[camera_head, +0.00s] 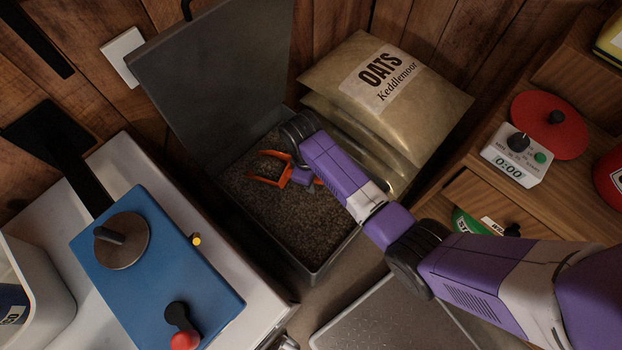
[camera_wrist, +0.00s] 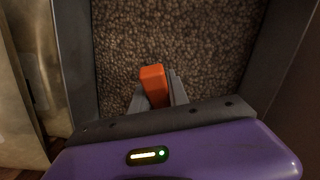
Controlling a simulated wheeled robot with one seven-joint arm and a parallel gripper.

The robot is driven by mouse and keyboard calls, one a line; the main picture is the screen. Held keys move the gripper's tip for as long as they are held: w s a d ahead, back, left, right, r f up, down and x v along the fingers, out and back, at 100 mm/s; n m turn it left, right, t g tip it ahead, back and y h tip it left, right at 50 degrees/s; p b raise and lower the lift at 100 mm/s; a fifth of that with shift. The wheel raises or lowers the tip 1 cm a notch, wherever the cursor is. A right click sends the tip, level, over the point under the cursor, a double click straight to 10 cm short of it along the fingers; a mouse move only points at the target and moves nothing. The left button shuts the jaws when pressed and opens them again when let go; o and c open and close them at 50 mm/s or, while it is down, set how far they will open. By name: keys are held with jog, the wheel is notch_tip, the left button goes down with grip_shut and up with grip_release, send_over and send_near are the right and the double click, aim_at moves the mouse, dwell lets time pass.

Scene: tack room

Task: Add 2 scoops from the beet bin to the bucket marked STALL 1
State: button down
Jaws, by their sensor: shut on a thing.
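An open grey bin (camera_head: 330,262) holds brown granular feed (camera_head: 285,215); no label on it shows. My gripper (camera_head: 303,177) reaches down into the bin, shut on the handle of an orange scoop (camera_head: 268,181). The scoop's orange rim shows at the feed surface, with the rest apparently sunk in feed. In the wrist view, the orange handle (camera_wrist: 153,82) stands between my grey fingers, with feed beyond. I cannot make out a STALL 1 mark.
The bin's lid (camera_head: 215,75) stands raised behind it. Oats sacks (camera_head: 400,105) are stacked right of the bin. A blue device (camera_head: 155,265) with knobs sits on a white surface at left. A timer (camera_head: 515,155) and red disc (camera_head: 550,125) sit on wooden furniture at right.

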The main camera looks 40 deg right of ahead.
jog(key=shift+t+y, duration=0.5)
jog(key=shift+t, duration=0.2)
jog(key=shift+s+d+r+p, duration=0.15)
jog(key=shift+s+r+p, duration=0.1)
jog(key=shift+r+p, duration=1.6)
jog(key=shift+s+d+r+p, duration=0.2)
jog(key=shift+s+r+p, duration=0.1)
jog(key=shift+r+p, duration=1.5)
jog(key=shift+s+d+r+p, duration=0.15)
jog(key=shift+s+r+p, duration=0.1)
jog(key=shift+r+p, duration=1.55)
jog(key=shift+f, duration=0.25)
